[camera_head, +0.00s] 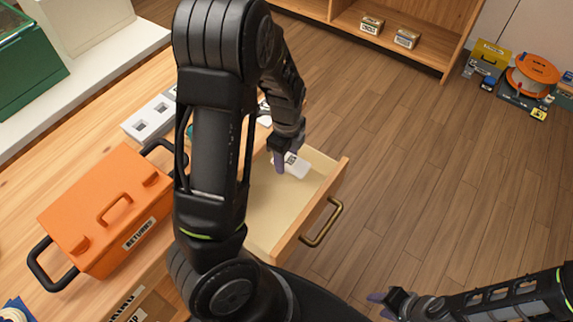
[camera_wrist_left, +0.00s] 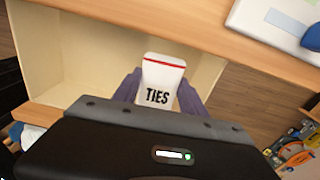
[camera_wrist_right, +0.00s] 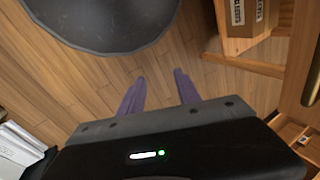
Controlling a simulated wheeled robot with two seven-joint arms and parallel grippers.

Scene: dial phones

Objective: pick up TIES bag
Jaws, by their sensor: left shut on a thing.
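The TIES bag (camera_wrist_left: 162,82) is a small white bag with a red line near its top and the black word TIES. My left gripper (camera_wrist_left: 160,95) is shut on it, with a purple finger on each side. In the head view the bag (camera_head: 296,165) shows at the left gripper (camera_head: 288,157), over the open drawer (camera_head: 262,208). I cannot tell whether the bag touches the drawer floor. My right gripper (camera_head: 384,298) is open and empty, low at the bottom right; its spread purple fingers show in the right wrist view (camera_wrist_right: 160,95).
The drawer's front with a brass handle (camera_head: 322,222) sticks out over the wooden floor. An orange RETURNS box (camera_head: 105,210) and a white tray (camera_head: 152,120) stand on the table to the left. A shelf (camera_head: 410,25) with small boxes is at the back.

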